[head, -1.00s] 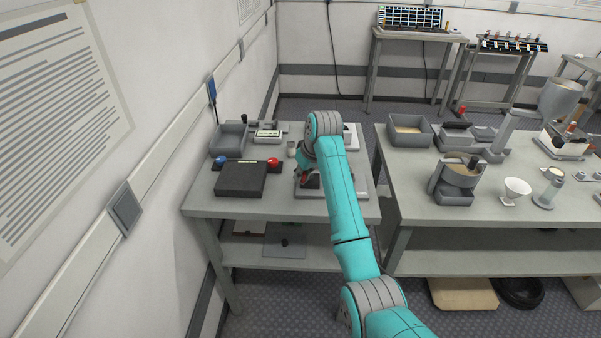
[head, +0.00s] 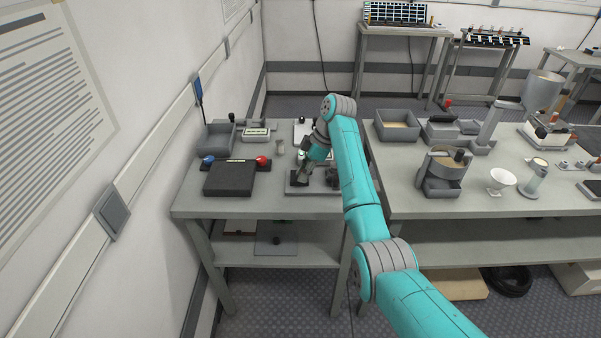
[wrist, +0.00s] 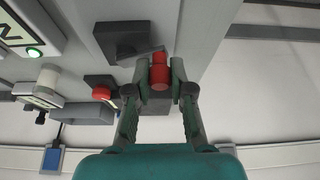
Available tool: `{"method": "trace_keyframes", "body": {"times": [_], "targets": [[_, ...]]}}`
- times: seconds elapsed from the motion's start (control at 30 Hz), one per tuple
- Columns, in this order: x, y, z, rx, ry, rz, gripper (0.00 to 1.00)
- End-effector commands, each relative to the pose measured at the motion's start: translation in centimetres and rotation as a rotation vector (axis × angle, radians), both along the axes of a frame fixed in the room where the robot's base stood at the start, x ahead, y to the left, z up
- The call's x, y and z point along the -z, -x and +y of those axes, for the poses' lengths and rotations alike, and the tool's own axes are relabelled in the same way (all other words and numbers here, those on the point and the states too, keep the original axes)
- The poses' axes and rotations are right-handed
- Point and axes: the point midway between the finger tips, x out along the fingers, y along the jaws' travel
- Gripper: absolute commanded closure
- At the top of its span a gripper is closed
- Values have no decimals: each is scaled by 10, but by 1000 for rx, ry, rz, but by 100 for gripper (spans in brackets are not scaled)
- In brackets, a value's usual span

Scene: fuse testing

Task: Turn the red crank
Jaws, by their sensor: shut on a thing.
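The red crank handle (wrist: 160,72) stands between my gripper's fingertips (wrist: 160,78) in the wrist view, and the fingers are shut on it. Next to it, a dark grey block (wrist: 122,38) with a short arm reaches toward the handle. In the head view my gripper (head: 303,176) is low over the left side of the crank's grey base plate (head: 318,191) on the left table. The dark block (head: 333,177) shows to the right of the gripper. The red handle is hidden by the gripper in the head view.
Left of the crank is a black box (head: 230,180) with a blue knob (head: 208,161) and a red knob (head: 262,160). A grey bin (head: 216,139) and a small white cylinder (head: 280,146) stand behind. A white device with a green lamp (wrist: 33,52) is close by.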

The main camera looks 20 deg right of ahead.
Motion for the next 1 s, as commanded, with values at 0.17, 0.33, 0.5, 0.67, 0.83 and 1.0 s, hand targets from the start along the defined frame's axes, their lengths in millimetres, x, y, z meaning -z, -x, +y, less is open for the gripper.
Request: {"method": "trace_keyframes", "body": {"times": [0.17,0.33,0.5,0.67,0.83,1.0], "targets": [[-1,-2,-8,-167,-1,2,100],[-1,-3,-14,-328,0,3,100],[-1,-6,-19,-480,-1,3,100],[-1,-8,-23,-578,1,2,100],[-1,-10,-25,-650,1,2,100],[0,-11,-27,-706,2,2,100]]}}
